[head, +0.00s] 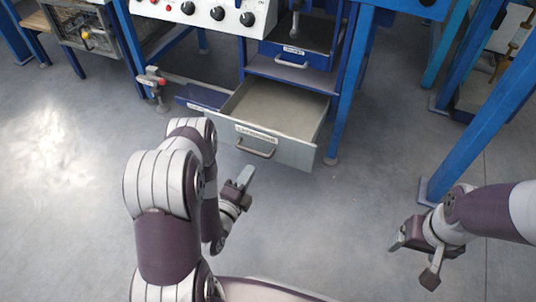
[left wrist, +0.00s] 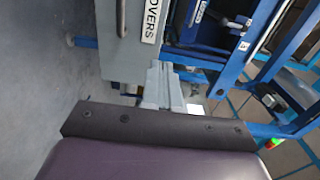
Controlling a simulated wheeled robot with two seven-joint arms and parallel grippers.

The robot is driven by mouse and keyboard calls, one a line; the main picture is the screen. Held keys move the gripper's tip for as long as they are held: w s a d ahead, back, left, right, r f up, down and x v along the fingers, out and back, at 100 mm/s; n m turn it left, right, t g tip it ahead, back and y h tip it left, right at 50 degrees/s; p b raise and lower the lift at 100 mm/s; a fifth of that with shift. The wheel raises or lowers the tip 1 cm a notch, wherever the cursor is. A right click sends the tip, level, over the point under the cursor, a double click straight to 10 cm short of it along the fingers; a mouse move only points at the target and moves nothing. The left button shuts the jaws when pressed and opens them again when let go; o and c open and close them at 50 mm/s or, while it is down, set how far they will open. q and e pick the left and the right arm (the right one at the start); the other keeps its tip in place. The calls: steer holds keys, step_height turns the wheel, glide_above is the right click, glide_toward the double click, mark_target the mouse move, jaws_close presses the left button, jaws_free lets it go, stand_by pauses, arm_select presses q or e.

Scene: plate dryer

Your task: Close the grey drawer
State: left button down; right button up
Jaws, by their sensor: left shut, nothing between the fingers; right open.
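The grey drawer (head: 290,153) is pulled well out of the blue workbench, low near the floor, and its inside looks empty. Its front panel bears a white label and a metal handle (head: 256,152). In the left wrist view, the drawer front (left wrist: 122,62) fills the upper middle, with its label reading "COVERS". My left gripper (head: 245,175) is shut and empty, in front of the drawer front and just below the handle in the picture. Its fingers also show in the left wrist view (left wrist: 163,85); contact with the panel cannot be told. My right gripper (head: 413,262) is open and empty, right of the drawer.
A blue drawer (head: 290,72) sits above the grey one. A bench leg (head: 345,110) stands right of the drawer, and a thick blue post (head: 470,125) rises near my right arm. The grey floor (head: 330,210) before the drawer is clear.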

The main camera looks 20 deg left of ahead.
mark_target(272, 133)
arm_select(q)
steer(key=w+b, duration=0.2)
steer(key=w, duration=0.2)
steer(key=w+b, duration=0.2)
steer(key=w, duration=0.2)
steer(key=w+d+b, duration=0.1)
steer(key=w+b, duration=0.1)
steer(key=w, duration=0.3)
steer(key=shift+w+r, duration=0.15)
steer(key=shift+w, duration=0.15)
arm_select(e)
step_height(272, 133, down, 7)
steer(key=shift+r, duration=0.2)
